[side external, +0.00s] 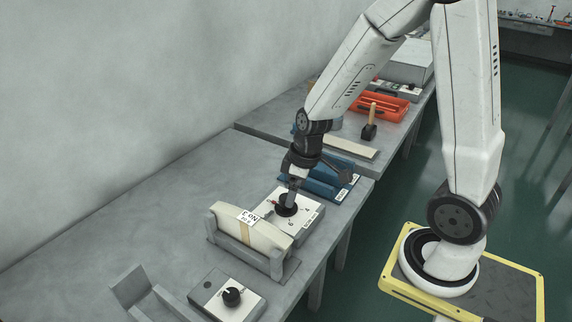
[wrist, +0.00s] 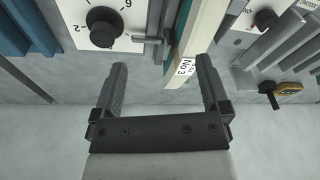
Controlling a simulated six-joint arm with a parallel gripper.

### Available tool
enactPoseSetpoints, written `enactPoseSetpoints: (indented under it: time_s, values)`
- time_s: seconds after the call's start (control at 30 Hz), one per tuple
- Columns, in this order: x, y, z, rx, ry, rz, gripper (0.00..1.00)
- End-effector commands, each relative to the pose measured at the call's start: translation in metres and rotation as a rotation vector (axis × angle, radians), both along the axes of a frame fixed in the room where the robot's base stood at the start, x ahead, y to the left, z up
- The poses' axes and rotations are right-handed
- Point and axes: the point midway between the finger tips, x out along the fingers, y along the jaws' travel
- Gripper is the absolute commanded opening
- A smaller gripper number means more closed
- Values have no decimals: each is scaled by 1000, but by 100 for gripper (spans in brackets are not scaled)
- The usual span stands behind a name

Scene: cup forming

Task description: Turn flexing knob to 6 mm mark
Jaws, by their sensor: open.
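A black knob (side external: 287,209) sits on a white dial plate (side external: 308,211) on the bench. In the wrist view the same knob (wrist: 104,28) is at the upper left, on a plate with printed marks including 2 and 6; where the knob points is unclear. Contact is not visible.
A cream block (side external: 252,231) labelled No 3 stands in a grey holder (side external: 262,258) beside the dial plate. A second black knob (side external: 231,296) is on a box in front. A blue holder (side external: 326,180) lies behind.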

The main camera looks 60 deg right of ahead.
Motion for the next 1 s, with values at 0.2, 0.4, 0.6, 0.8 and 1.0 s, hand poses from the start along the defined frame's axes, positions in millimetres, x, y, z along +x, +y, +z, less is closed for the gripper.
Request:
enactPoseSetpoints:
  time_s: [0.2,0.4,0.6,0.8,1.0]
  values:
    - [15,-24,-12,31,-14,116,96]
    - [29,-46,-23,57,-51,228,96]
    - [40,-71,-35,74,-108,335,96]
    - [49,-92,-45,76,-167,423,96]
    - [53,-102,-49,73,-198,468,96]
